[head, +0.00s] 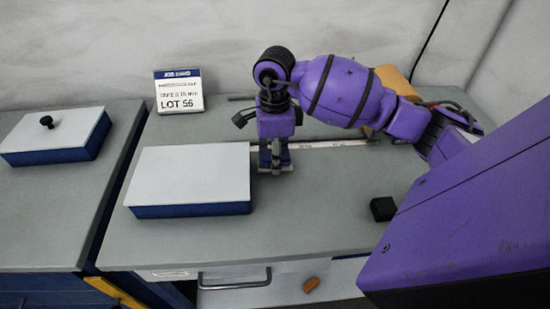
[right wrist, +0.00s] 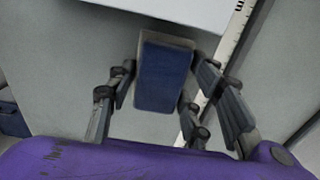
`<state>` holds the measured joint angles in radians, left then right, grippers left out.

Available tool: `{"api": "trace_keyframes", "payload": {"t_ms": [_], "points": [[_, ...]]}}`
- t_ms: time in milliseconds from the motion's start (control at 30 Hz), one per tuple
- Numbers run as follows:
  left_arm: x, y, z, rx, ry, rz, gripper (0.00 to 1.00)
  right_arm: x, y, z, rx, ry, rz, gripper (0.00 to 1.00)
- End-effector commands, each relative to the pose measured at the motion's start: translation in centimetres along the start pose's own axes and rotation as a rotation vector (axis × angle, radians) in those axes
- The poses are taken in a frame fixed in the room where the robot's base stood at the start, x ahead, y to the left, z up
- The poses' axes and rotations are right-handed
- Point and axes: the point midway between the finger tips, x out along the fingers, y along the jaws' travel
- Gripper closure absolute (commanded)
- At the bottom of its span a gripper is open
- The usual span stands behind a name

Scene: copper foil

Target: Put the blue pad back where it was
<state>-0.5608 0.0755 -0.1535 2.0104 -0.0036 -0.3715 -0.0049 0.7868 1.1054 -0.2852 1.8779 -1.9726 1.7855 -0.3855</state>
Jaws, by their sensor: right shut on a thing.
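The blue pad (right wrist: 163,78) is a small dark blue block with a pale layer along its far edge. In the right wrist view it sits between the fingers of my right gripper (right wrist: 163,92), which is shut on it. In the head view my right gripper (head: 275,158) points down just right of a white-topped blue box (head: 190,175). The pad is mostly hidden by the fingers there; I cannot tell whether it touches the table. My left gripper is not in view.
A pale ruler strip (head: 335,144) lies behind and right of the gripper. A small black block (head: 382,208) lies to the right. A LOT 56 sign (head: 180,92) stands at the back. A second box (head: 60,134) with a black knob is on the left table. The front middle is clear.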

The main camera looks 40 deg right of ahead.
Motion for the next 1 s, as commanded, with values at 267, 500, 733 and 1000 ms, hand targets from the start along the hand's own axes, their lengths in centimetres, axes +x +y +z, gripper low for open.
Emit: {"api": "trace_keyframes", "payload": {"t_ms": [267, 500, 733, 1000], "points": [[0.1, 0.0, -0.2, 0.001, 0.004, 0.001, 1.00, 1.4, 0.0, -0.1, 0.001, 0.001, -0.002, 0.78], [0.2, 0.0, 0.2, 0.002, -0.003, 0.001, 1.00, 2.0, 0.1, -0.1, 0.000, 0.002, 0.000, 0.52], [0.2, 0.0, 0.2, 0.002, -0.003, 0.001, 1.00, 1.8, 0.0, -0.1, 0.001, 0.001, -0.001, 0.35], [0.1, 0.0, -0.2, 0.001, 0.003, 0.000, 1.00, 1.4, 0.0, 0.0, 0.001, 0.000, -0.001, 0.35]]}}
